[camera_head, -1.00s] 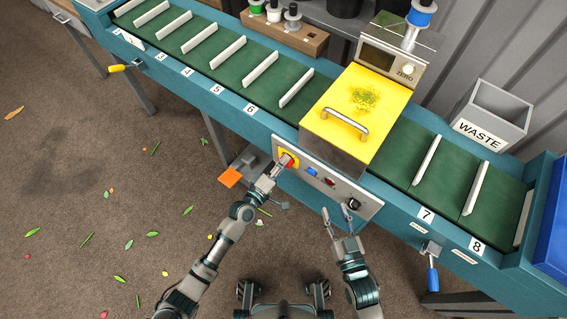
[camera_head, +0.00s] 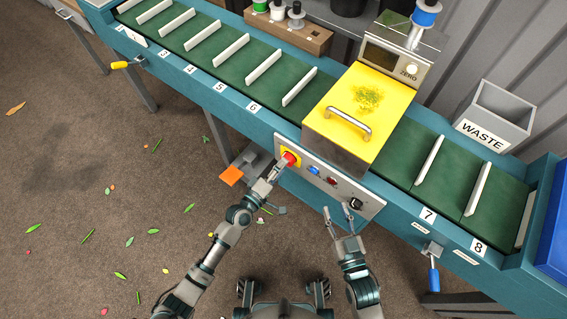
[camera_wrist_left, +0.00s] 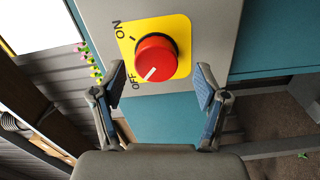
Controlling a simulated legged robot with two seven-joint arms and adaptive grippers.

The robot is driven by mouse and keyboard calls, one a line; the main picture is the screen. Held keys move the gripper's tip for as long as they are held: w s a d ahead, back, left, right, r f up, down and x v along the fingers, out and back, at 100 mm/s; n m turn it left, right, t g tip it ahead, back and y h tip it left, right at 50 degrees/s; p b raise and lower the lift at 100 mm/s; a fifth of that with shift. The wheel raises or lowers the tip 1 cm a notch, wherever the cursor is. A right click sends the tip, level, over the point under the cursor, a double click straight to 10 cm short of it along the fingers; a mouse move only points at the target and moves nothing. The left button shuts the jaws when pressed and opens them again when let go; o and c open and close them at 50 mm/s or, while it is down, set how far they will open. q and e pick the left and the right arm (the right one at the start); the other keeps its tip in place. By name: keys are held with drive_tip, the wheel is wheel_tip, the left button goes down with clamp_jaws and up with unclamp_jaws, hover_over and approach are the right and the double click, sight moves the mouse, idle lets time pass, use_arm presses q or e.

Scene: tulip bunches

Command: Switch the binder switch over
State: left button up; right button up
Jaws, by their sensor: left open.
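A red rotary switch (camera_head: 290,158) sits on a yellow plate on the grey control panel (camera_head: 369,205) below the yellow-lidded machine. In the left wrist view the red knob (camera_wrist_left: 155,58) is seen close up. Its white mark points at the OFF label, and ON is at the plate's upper left. My left gripper (camera_head: 277,170) is in front of the switch; its fingers (camera_wrist_left: 160,84) are open, spread below the knob and apart from it. My right gripper (camera_head: 337,210) is open and empty, near the panel's lower right. No binder label is readable.
The panel also holds a blue button (camera_head: 313,170), a red button (camera_head: 332,182) and a black knob (camera_head: 356,202). An orange-topped pedal (camera_head: 231,175) is left of my left gripper. The green slatted belt (camera_head: 225,60) runs behind. A waste bin (camera_head: 497,115) stands at right.

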use_arm(q)
drive_tip(key=v, duration=1)
drive_tip(key=shift+a, duration=0.15)
drive_tip(key=shift+f, duration=0.15)
